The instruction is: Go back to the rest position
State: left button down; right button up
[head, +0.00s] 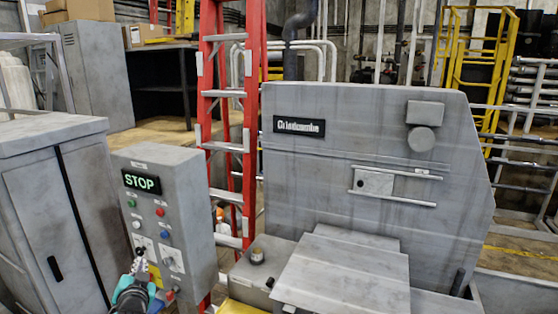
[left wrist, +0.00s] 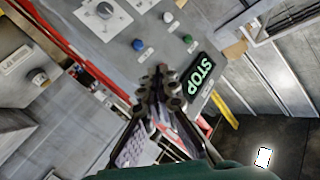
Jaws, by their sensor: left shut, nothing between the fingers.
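My left gripper (head: 140,262) is low in the head view, in front of the lower part of the grey control panel (head: 189,195). Its fingers are together with nothing between them. The panel has a lit STOP display (head: 142,182), small coloured buttons and rotary switches. In the left wrist view the gripper (left wrist: 158,85) points at the panel face, beside the STOP display (left wrist: 200,80) and the buttons. I cannot tell whether the fingertips touch the panel. My right gripper is not in view.
The large grey compactor (head: 375,160) fills the right side. A red ladder (head: 249,130) stands behind the panel. A grey cabinet (head: 60,210) is close on the left. Yellow railings (head: 455,60) and pipes are at the back right.

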pick_arm(q)
jog(key=s+d+f+g+h+b, duration=0.2)
jog(key=s+d+f+b, duration=0.4)
jog(key=f, duration=0.7)
jog(key=s+d+f+n+g+h+b, duration=0.1)
jog(key=s+d+f+g+h+b, duration=0.1)
jog(key=s+d+f+b, duration=0.5)
jog(key=s+d+f+n+g+h+b, duration=0.1)
jog(key=s+d+f+g+h+b, duration=0.1)
jog(key=s+d+f+b, duration=0.5)
jog(key=s+f+b, duration=0.2)
jog(key=f+b, duration=0.2)
jog(key=f, duration=0.3)
jog(key=s+f+g+b, duration=0.1)
jog(key=s+f+b, duration=0.2)
jog(key=f+b, duration=0.2)
jog(key=shift+f+g, duration=0.3)
jog(key=shift+f, duration=0.65)
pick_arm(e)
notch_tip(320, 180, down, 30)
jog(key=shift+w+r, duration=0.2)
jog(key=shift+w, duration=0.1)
pick_arm(q)
jog(key=shift+w, duration=0.1)
